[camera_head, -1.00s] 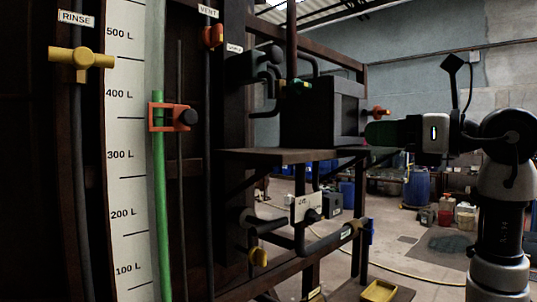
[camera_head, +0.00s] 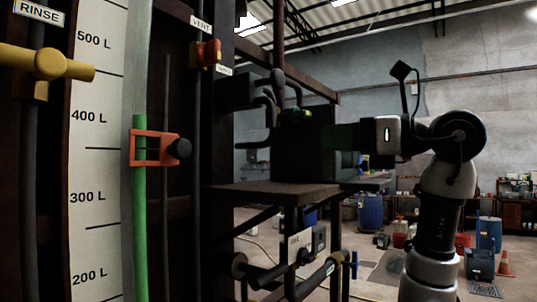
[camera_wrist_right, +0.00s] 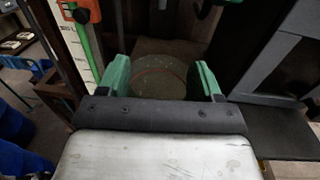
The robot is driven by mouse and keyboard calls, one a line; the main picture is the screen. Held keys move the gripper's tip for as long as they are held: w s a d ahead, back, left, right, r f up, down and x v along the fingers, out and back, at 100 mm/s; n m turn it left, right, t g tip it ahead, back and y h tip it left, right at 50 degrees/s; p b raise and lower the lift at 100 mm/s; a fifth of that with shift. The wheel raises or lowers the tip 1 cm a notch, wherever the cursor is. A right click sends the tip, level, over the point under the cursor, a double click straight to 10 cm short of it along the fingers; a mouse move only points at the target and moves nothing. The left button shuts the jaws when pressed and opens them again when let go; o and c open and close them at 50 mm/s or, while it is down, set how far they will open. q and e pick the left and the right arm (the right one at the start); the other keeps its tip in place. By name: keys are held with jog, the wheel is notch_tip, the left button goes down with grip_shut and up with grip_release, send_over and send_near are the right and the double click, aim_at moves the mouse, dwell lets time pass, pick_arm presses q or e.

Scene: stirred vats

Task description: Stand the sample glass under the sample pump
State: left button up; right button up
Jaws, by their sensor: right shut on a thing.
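The sample glass (camera_wrist_right: 160,77) is a clear round vessel between the green fingers of my right gripper (camera_wrist_right: 163,80) in the right wrist view. The gripper is shut on it. In the head view my right gripper (camera_head: 342,137) reaches in from the right, in front of the dark box at the shelf's right side; I cannot make out the glass there. The sample pump (camera_head: 262,95) is dark, with a bent spout, on the post to the left of the gripper. The glass appears over the brown shelf (camera_head: 275,192); I cannot tell whether it touches it. My left gripper is not in view.
A dark box (camera_head: 318,150) stands on the shelf. A vat gauge (camera_head: 95,150) with an orange clamp (camera_head: 150,148) on a green tube is at the left. A yellow rinse valve (camera_head: 48,64) sticks out far left. Pipes with valves run below the shelf.

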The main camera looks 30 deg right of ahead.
jog(key=p+x, duration=0.1)
jog(key=x, duration=0.7)
jog(key=shift+w+a+p, duration=0.1)
jog(key=shift+a+p, duration=0.05)
jog(key=shift+p, duration=0.25)
jog(key=shift+w+a, duration=0.2)
jog(key=shift+w, duration=0.25)
jog(key=p+x, duration=0.1)
jog(key=x, duration=0.1)
jog(key=shift+w+r, duration=0.15)
jog(key=shift+w, duration=0.1)
jog(key=shift+w+a+f+p, duration=0.5)
jog(key=shift+w+f, duration=0.15)
jog(key=shift+f, duration=0.25)
jog(key=shift+s+d, duration=0.25)
jog(key=shift+d, duration=0.05)
jog(key=shift+f, duration=0.2)
jog(key=o, duration=1.1)
jog(key=shift+w+a, duration=0.15)
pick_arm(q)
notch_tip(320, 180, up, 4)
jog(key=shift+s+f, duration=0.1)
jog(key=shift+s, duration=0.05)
